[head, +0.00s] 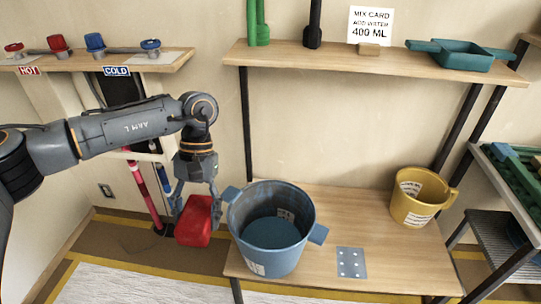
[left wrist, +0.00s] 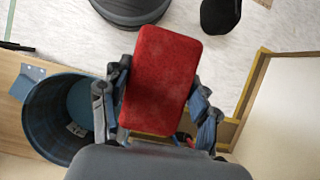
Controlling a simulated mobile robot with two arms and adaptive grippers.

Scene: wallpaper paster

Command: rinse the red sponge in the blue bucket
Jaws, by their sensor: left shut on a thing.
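The red sponge (head: 194,222) is held in my left gripper (head: 197,205), whose fingers are shut on its sides. It hangs just left of the blue bucket (head: 272,262), beyond the edge of the lower wooden shelf. In the left wrist view the red sponge (left wrist: 160,80) fills the space between the fingers of my left gripper (left wrist: 158,105). The blue bucket (left wrist: 45,120) shows at the left there. The bucket stands upright with side handles, and a blue surface shows inside it. My right gripper is not in view.
A yellow jug (head: 418,199) stands at the right of the lower shelf (head: 350,215). A metal plate with dots (head: 351,262) lies right of the bucket. The upper shelf (head: 340,60) holds a green tray (head: 465,55) and a mix card (head: 370,24). Red and blue taps sit at upper left.

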